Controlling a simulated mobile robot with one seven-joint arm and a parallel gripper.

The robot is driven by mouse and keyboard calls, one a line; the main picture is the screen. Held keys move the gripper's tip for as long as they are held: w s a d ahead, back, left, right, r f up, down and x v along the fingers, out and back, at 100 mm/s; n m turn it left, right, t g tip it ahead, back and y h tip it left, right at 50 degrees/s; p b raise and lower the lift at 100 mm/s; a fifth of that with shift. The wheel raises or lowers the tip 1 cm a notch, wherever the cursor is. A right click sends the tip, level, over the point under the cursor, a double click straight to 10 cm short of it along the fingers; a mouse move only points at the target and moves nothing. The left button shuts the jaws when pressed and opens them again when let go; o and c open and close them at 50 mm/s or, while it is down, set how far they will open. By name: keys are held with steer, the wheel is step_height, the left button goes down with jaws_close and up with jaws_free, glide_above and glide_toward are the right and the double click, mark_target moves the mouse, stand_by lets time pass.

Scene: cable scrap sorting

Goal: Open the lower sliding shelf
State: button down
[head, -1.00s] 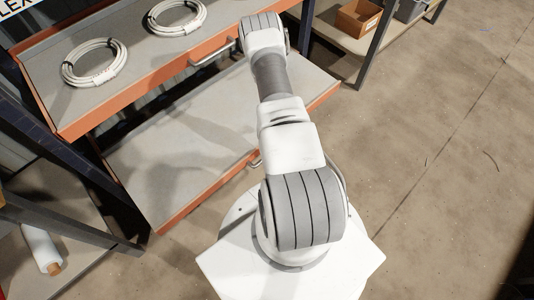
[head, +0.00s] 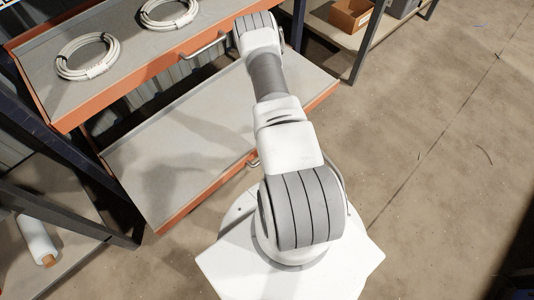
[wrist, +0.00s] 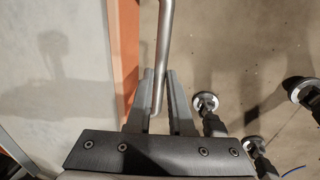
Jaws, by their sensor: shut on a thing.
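The lower sliding shelf (head: 190,145) is a grey board with an orange front edge, standing well out from under the upper shelf in the head view. One end of its metal handle (head: 253,162) shows beside my arm; the rest is hidden behind the arm. In the wrist view the shelf's grey top (wrist: 60,50) and orange edge lie on the left. My gripper (wrist: 160,73) is shut on the handle bar (wrist: 165,35), one finger on each side. My gripper is hidden in the head view.
The upper shelf (head: 100,95), with its own handle (head: 205,48), carries two white cable coils. A rack with a white roll (head: 37,238) stands at the lower left. Another rack with a brown box (head: 350,17) stands at the upper right. The floor on the right is clear.

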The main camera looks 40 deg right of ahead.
steer(key=c, duration=0.8)
jaws_free()
steer(key=shift+r, duration=0.1)
steer(key=s+r+p, duration=0.1)
steer(key=r+p, duration=0.1)
steer(key=r, duration=0.3)
steer(key=s+r+p, duration=0.1)
steer(key=r+p, duration=0.1)
steer(key=r, duration=0.4)
steer(key=s+r+p, duration=0.1)
steer(key=r+p, duration=0.1)
steer(key=r, duration=0.4)
steer(key=shift+s+d, duration=0.15)
steer(key=shift+s, duration=0.05)
